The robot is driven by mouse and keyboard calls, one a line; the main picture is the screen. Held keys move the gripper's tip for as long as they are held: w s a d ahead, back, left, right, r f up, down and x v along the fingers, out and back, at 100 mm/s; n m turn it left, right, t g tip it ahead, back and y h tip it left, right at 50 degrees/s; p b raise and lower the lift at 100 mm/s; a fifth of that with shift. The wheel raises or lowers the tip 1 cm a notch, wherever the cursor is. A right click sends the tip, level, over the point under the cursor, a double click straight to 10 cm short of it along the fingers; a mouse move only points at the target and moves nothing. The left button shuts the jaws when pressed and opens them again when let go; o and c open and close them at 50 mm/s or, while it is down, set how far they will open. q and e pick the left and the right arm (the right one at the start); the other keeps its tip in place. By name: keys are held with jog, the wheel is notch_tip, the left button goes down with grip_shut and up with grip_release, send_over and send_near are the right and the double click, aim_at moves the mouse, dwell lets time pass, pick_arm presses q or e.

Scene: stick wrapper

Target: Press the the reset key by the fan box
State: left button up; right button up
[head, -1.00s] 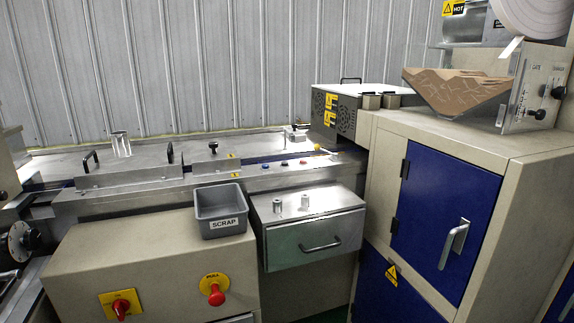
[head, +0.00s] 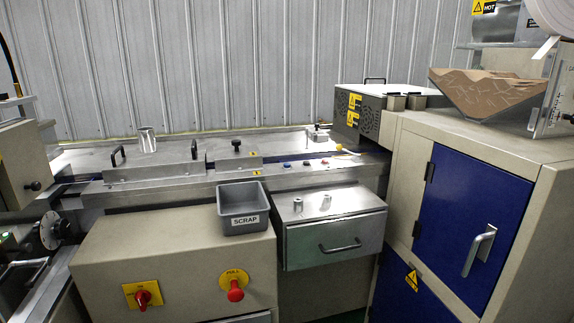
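The fan box (head: 372,125), a metal box with round fan grilles and yellow warning labels, stands at the right end of the machine bed. Neither of my grippers is in view.
A grey scrap bin (head: 244,207) and a metal drawer unit (head: 330,225) with two small metal pieces on top stand in front of the ledge. A red pull knob (head: 235,290) and a red switch (head: 142,298) are lower left. A blue-doored cabinet (head: 465,215) stands right.

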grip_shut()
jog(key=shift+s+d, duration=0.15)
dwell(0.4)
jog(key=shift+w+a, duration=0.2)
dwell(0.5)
